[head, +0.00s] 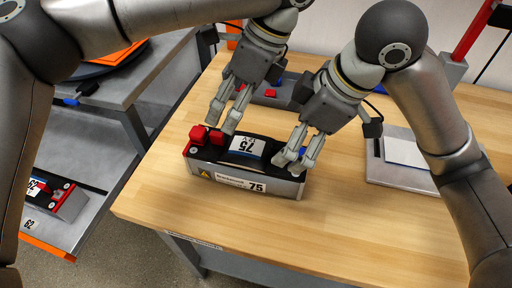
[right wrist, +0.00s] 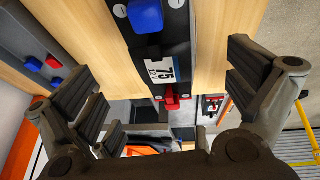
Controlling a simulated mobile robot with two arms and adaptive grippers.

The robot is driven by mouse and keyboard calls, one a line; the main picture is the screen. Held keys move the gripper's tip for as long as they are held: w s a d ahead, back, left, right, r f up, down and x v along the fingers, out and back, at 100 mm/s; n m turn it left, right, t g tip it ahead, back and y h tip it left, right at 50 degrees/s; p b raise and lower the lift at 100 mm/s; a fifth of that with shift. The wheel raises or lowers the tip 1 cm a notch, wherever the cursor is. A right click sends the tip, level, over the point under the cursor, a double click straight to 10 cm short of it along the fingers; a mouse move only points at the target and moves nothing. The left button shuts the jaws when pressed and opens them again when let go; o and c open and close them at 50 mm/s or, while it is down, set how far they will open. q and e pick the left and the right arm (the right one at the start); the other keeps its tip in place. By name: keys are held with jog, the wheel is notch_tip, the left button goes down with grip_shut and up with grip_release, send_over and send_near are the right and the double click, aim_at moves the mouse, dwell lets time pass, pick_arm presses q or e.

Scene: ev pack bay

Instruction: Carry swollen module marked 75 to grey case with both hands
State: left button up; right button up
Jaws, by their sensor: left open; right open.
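The module marked 75 (head: 228,180) lies on the wooden bench, with red caps at its left end and a white-and-blue 75 label on top. My left gripper (head: 224,120) is open, pointing down at the module's left end by the red caps. My right gripper (head: 297,164) is open at its right end. I cannot tell whether either touches it. In the right wrist view the module (right wrist: 160,75) runs between my right gripper's (right wrist: 165,95) spread fingers, blue cap at the top and red cap lower down. I cannot make out a grey case for certain.
Another grey unit with a red cap (head: 271,93) stands behind the grippers. A flat grey tray with a white pad (head: 404,152) lies on the right of the bench. A grey cart (head: 120,90) stands left, with a module marked 62 (head: 62,200) low down. The front bench is clear.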

jog(key=shift+v, duration=1.85)
